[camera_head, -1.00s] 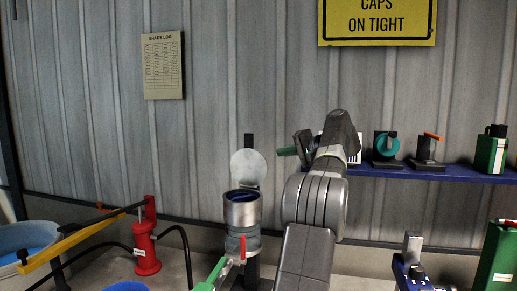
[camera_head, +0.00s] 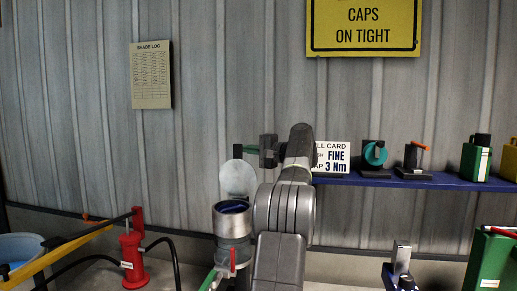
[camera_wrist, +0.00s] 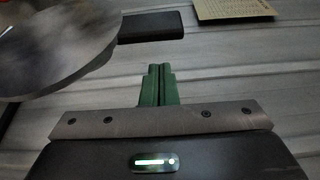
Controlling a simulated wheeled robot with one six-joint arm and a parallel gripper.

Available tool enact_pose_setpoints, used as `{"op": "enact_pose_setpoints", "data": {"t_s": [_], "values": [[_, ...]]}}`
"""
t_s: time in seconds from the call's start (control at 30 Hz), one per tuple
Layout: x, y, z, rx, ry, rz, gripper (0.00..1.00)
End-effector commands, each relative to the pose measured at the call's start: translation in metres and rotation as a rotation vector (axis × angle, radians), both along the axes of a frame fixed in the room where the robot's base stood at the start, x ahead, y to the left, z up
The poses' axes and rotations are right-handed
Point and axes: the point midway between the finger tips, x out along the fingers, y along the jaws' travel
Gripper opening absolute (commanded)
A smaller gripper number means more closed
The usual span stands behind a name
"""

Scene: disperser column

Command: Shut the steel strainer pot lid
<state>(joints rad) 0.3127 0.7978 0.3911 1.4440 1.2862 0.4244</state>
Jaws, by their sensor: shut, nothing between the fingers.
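The steel strainer pot (camera_head: 231,222) stands left of my arm in the head view, its mouth uncovered and dark blue inside. Its round steel lid (camera_head: 238,180) stands up behind the mouth, open. In the wrist view the green fingers (camera_wrist: 157,72) are together and empty. The lid (camera_wrist: 55,45) fills the upper left there, its rim apart from the fingertips in the picture. I cannot tell the depth gap. My arm hides what is right of the pot.
A dark block (camera_wrist: 152,26) lies just beyond the fingertips in the wrist view. A blue shelf (camera_head: 400,182) with small tools and a card (camera_head: 332,157) runs along the wall at right.

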Motion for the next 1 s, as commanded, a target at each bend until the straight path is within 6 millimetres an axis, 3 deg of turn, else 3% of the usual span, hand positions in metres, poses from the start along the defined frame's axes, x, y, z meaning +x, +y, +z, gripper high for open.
{"op": "enact_pose_setpoints", "data": {"t_s": [0.3,1.0], "values": [[-0.025,0.006,0.001,0.001,-0.001,0.0,0.0],[-0.033,0.009,-0.002,-0.008,-0.03,0.0,0.0]]}}
